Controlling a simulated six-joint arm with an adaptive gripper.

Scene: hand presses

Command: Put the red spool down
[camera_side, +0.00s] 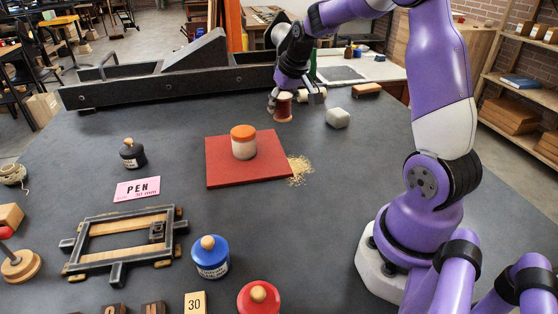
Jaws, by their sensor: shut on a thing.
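The red spool (284,107) is a small reddish-brown cylinder near the back of the dark table. My gripper (285,97) is shut on it, with the fingers at its upper part. The spool looks upright. I cannot tell from this view whether its base touches the table or hangs just above it. The far side of the spool and part of the fingers are hidden.
A red board (222,174) with an orange-lidded jar (243,142) lies in front, beside spilled grains (299,171). A dark metal press frame (170,81) runs behind. Table left of the spool is clear.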

